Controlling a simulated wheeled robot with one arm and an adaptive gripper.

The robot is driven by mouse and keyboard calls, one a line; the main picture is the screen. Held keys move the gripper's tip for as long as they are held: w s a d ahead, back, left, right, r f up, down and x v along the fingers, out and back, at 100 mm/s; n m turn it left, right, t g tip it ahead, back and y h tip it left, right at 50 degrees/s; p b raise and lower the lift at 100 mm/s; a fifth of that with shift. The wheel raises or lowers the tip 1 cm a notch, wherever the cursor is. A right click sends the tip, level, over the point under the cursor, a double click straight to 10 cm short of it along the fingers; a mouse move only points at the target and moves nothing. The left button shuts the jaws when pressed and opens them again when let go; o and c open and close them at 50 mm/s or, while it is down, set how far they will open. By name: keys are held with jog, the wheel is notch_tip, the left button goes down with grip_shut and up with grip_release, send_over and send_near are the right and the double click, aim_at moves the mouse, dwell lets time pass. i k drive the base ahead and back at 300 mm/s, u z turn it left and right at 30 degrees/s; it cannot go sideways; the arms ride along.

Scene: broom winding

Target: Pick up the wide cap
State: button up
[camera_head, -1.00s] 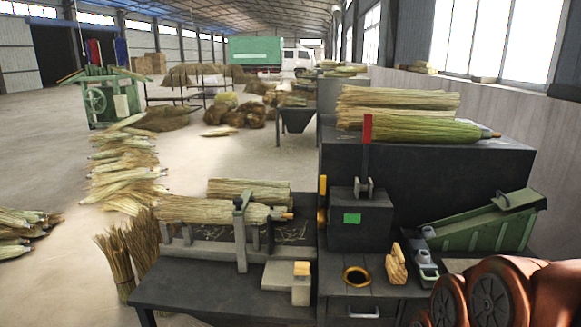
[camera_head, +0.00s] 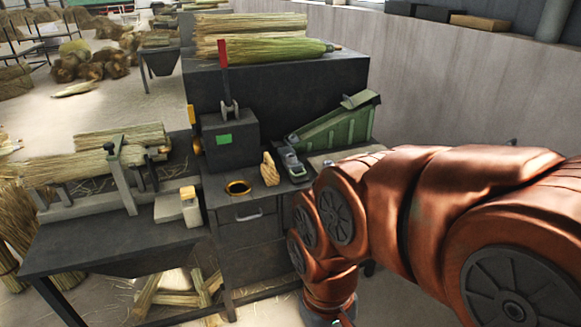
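I cannot surely pick out a wide cap. My copper-coloured arm fills the right side and bends down to the bottom edge, right of the bench. Its gripper is below the picture and does not show.
A tan wooden block (camera_head: 270,169) and a grey-green tool (camera_head: 292,164) stand right of the round piece. A dark machine box (camera_head: 230,141) stands behind. A green sloped chute (camera_head: 335,128) is at the back right. A clamp frame (camera_head: 121,178) holds straw at left.

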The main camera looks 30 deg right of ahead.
aim_at(291, 159)
jog(key=u, duration=1.05)
jog(key=i, duration=0.65)
jog(key=z, duration=0.95)
jog(key=i, duration=1)
jog(key=z, duration=0.25)
